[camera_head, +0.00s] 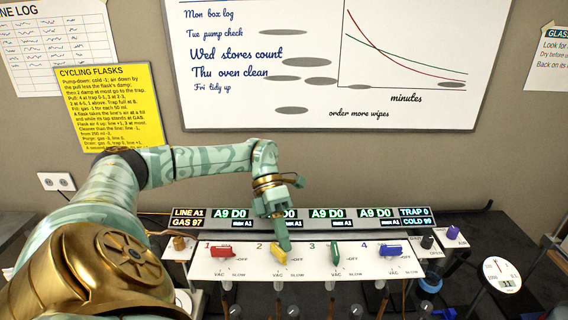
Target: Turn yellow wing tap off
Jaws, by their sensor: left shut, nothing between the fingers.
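The yellow wing tap (279,252) is at station 2 on the white tap panel (310,264). Its wing slants, with its upper part close under my left gripper. My left arm reaches in from the left. My left gripper (285,246) points down with its fingers shut and empty, at or just above the upper right of the yellow tap. I cannot tell whether it touches. Labels OFF, SLOW and VAC stand around the taps. My right gripper is not in view.
A red tap (222,252) is left of the yellow one; a green tap (335,251) and a blue tap (391,250) are to its right. A display strip (330,219) runs behind. Glassware hangs below the panel. A round dial (502,274) stands at right.

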